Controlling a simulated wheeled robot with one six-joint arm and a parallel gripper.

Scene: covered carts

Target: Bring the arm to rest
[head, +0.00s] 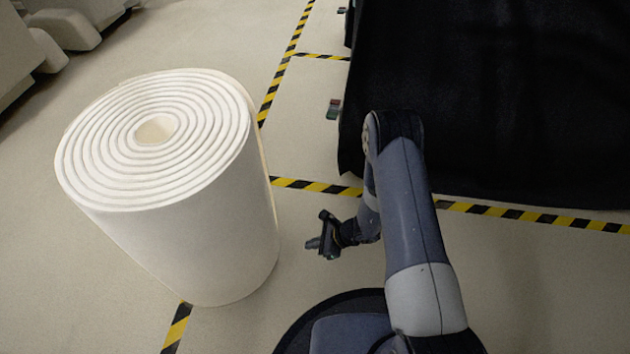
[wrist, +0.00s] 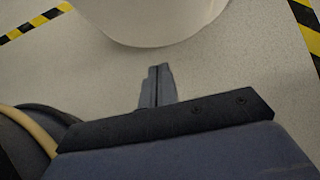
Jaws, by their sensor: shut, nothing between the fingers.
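My arm (head: 415,215) is bent, with its elbow high near the black cover and its forearm hanging down. My gripper (head: 312,246) is at the lower middle of the head view, above bare floor and to the right of the white roll. In the wrist view my gripper (wrist: 158,68) has its two fingers together, with nothing between them. The lower edge of the white roll shows beyond the fingertips, apart from them.
A large white roll (head: 190,225) stands upright at the left; it also shows in the wrist view (wrist: 150,20). A black-covered cart (head: 490,90) fills the upper right. Yellow-black tape (head: 300,186) marks the floor. Pale machines (head: 60,30) stand at the upper left. Floor between roll and cart is clear.

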